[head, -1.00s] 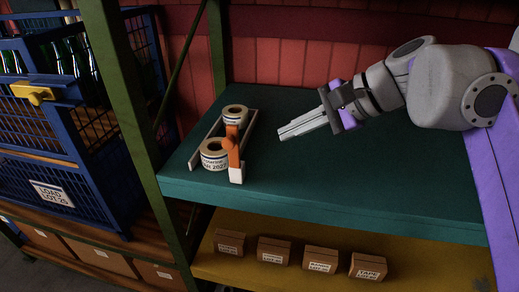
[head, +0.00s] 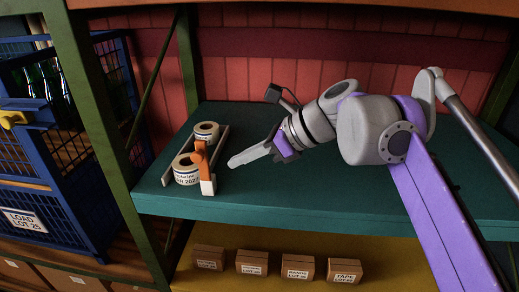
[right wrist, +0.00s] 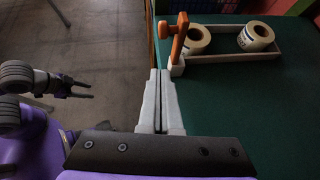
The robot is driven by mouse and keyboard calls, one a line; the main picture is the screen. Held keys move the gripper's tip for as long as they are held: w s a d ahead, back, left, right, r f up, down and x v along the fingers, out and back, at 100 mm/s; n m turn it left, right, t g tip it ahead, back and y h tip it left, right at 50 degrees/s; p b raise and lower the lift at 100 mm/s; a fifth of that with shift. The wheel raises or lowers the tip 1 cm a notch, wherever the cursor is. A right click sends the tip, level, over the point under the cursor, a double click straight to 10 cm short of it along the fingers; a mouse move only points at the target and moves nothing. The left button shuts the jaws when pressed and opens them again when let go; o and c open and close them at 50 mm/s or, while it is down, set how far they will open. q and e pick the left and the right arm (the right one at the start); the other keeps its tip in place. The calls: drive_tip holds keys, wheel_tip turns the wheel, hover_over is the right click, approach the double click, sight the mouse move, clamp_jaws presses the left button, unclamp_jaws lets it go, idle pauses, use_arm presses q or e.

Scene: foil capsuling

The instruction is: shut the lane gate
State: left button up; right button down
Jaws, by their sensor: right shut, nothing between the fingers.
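The lane (head: 222,142) is a grey channel on the teal shelf, with a white label roll (head: 186,176) at its near end and another roll (head: 207,128) further in. The orange gate (head: 201,160) rises from a white block (head: 208,186) at the lane's near right corner; it also shows in the right wrist view (right wrist: 179,40). I cannot tell how far it is swung. My right gripper (head: 232,163) is shut and empty, just right of the gate, apart from it. In the right wrist view its tips (right wrist: 160,72) are beside the white block. My left gripper (right wrist: 86,90) is open and empty, away from the shelf.
A blue wire crate (head: 60,215) with bottles stands left, beyond a green rack post (head: 105,130). Several small cartons (head: 252,262) sit on the yellow shelf below. The teal shelf (head: 290,195) is clear around my right arm.

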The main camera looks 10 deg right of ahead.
drive_tip(key=w+a, duration=0.1)
drive_tip(key=a, duration=0.2)
drive_tip(key=w+a, duration=0.1)
drive_tip(key=a, duration=0.1)
drive_tip(key=shift+w+f, duration=0.3)
drive_tip(key=shift+w, duration=0.05)
drive_tip(key=shift+p, duration=0.3)
